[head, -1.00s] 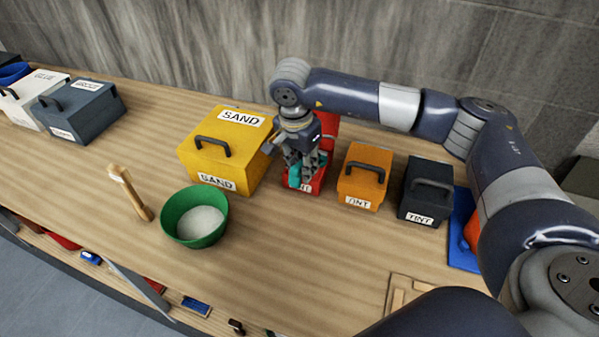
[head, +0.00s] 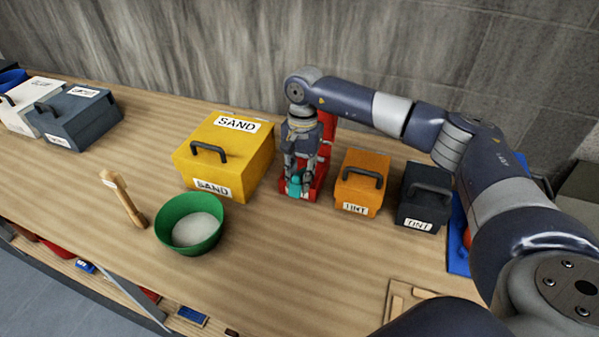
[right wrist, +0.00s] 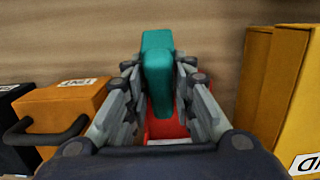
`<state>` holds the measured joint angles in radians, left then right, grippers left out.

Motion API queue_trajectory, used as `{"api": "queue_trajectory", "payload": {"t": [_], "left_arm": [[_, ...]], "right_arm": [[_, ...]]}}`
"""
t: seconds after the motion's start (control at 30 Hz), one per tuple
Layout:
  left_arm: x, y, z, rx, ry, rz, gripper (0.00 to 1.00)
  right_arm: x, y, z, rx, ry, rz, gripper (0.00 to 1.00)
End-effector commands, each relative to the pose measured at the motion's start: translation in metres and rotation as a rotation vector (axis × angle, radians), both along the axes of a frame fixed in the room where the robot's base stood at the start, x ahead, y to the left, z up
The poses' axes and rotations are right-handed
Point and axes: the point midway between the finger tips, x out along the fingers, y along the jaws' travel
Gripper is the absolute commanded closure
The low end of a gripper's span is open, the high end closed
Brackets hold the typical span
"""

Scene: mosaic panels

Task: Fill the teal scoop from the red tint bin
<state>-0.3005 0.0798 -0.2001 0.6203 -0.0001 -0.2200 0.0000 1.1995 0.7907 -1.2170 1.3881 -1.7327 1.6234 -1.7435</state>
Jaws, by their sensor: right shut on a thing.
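The teal scoop (head: 294,186) is held in my right gripper (head: 297,172), which points down at the red tint bin (head: 317,184). The red lid (head: 328,132) stands up behind the bin. The gripper covers most of the bin, so its contents and the scoop's bowl are hidden. In the right wrist view the teal scoop (right wrist: 158,70) lies between the two fingers, with the red bin (right wrist: 165,127) below it. I cannot tell how deep the scoop is in the bin. My left gripper is not in view.
A yellow sand box (head: 225,155) stands close on the left, an orange tint box (head: 361,185) close on the right, then a dark tint box (head: 424,197). A green bowl (head: 190,222) with pale contents and a wooden-handled tool (head: 124,198) lie front left. The bench's middle front is clear.

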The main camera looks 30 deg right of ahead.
Motion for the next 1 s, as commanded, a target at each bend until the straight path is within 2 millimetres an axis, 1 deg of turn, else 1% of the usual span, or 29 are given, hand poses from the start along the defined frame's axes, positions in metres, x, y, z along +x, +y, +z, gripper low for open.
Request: {"api": "queue_trajectory", "payload": {"t": [0.03, 0.17, 0.33, 0.47, 0.67, 0.8, 1.0], "left_arm": [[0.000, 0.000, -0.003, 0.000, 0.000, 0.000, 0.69], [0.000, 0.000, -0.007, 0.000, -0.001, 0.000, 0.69], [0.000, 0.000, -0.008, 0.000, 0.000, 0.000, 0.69], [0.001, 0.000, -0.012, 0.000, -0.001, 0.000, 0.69], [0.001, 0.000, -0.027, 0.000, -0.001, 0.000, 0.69], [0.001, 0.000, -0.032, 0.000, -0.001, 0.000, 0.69], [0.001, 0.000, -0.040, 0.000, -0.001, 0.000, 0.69]], "right_arm": [[0.000, 0.000, -0.007, 0.000, 0.001, 0.000, 1.00], [0.000, 0.000, -0.018, -0.001, 0.001, -0.001, 1.00], [0.011, -0.013, -0.018, -0.031, -0.027, -0.002, 1.00], [0.005, -0.006, -0.020, -0.100, -0.089, 0.006, 1.00], [-0.002, 0.003, -0.026, -0.220, -0.198, 0.007, 1.00], [-0.010, 0.011, -0.025, -0.277, -0.251, 0.004, 1.00], [-0.016, 0.018, -0.024, -0.334, -0.300, 0.000, 1.00]]}}
